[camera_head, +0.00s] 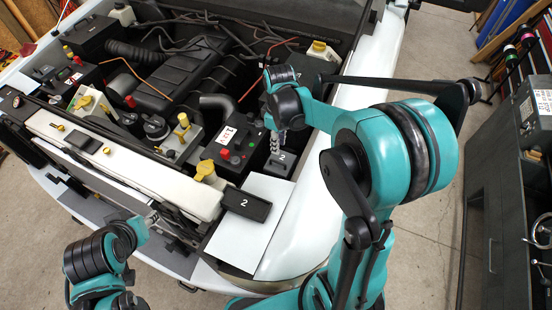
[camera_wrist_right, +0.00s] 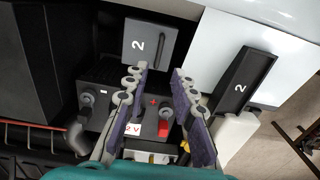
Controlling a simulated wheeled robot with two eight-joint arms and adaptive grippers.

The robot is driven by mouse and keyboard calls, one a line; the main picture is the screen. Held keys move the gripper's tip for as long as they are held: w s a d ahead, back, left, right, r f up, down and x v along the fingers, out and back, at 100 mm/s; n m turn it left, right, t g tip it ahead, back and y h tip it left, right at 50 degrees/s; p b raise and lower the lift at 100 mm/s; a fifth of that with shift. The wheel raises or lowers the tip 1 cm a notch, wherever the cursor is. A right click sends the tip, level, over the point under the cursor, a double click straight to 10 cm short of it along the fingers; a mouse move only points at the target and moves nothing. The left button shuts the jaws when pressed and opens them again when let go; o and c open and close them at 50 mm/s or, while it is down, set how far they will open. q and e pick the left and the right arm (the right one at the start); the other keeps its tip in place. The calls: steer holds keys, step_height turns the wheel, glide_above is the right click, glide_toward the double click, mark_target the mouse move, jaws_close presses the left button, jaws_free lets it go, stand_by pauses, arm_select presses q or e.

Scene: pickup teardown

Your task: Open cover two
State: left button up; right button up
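A grey square cover marked 2 (camera_wrist_right: 150,45), with a dark bar handle, lies beside the battery; in the head view it shows partly behind my right gripper (camera_head: 277,145). A longer black piece also marked 2 (camera_head: 245,204) lies on the white panel, and shows in the right wrist view (camera_wrist_right: 242,82). I cannot tell whether it is a cover. My right gripper (camera_wrist_right: 161,72) is open and empty, its fingertips apart just short of the grey cover. My left gripper (camera_head: 152,218) is low at the front of the truck, its fingers too unclear to read.
The battery (camera_head: 231,146), with red and dark terminals, sits below my right fingers. The white panel (camera_head: 262,188) lies beside it. The engine bay holds hoses and a large black engine cover (camera_head: 185,75). A dark workbench (camera_head: 505,200) stands at right across open floor.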

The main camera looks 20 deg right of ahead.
steer(key=b, duration=0.5)
glide_above(278, 159)
steer(key=s+a, duration=0.1)
steer(key=s, duration=0.2)
steer(key=f, duration=0.8)
steer(key=shift+w+a, duration=0.1)
steer(key=shift+a, duration=0.1)
steer(key=shift+f+b, duration=0.5)
steer(key=shift+b, duration=0.2)
steer(key=shift+f, duration=0.1)
steer(key=shift+c, duration=0.4)
steer(key=shift+c, duration=1.3)
jaws_close()
